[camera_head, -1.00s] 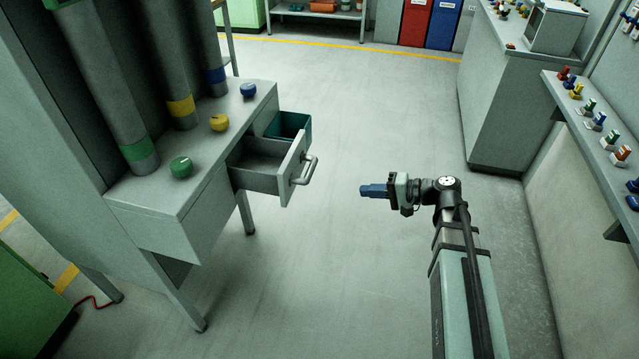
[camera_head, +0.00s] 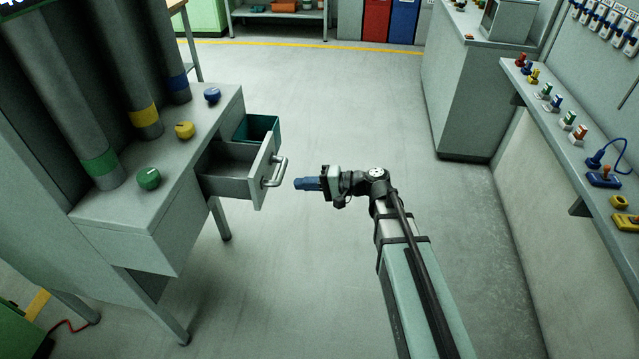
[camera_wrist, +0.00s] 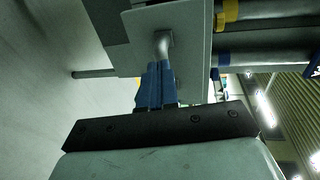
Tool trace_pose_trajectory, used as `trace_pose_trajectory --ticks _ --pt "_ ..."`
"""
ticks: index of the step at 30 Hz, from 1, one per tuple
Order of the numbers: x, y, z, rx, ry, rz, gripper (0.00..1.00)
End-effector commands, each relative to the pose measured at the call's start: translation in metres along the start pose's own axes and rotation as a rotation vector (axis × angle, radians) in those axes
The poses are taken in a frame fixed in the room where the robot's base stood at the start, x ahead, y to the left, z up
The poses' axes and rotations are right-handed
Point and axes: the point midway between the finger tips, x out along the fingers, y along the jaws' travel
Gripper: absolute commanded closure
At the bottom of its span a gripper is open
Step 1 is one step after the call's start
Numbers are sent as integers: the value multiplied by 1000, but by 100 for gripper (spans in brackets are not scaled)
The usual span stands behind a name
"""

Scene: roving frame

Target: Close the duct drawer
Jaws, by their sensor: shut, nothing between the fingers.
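The duct drawer (camera_head: 228,186) is grey and stands pulled out of the grey cabinet (camera_head: 150,215) on the left. Its front panel (camera_head: 263,170) carries a metal bar handle (camera_head: 277,172) facing right. My gripper (camera_head: 297,184) has blue fingers, which are shut and empty. In the head view they point left, a short way right of the handle. In the wrist view the fingers (camera_wrist: 155,85) point at the drawer front (camera_wrist: 185,45), with the handle (camera_wrist: 162,45) just beyond their tips. Whether they touch the handle is hard to tell.
Green, yellow and blue knobs (camera_head: 185,130) sit on the cabinet top before three ducts. A teal bin (camera_head: 262,128) is behind the drawer. A shelf with switches (camera_head: 570,120) runs along the right wall. The floor (camera_head: 330,100) between is open.

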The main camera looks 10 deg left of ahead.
Motion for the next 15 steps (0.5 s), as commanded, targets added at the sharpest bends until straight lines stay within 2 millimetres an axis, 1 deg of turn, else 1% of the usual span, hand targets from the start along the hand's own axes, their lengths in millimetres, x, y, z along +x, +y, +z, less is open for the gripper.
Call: trace_pose_trajectory --ticks 1,6,10,15 --pt "8 0 0 0 -3 0 100" --pt "27 0 0 0 -2 0 100" --pt "35 0 0 1 -1 0 100" --pt "39 0 0 1 0 0 100"
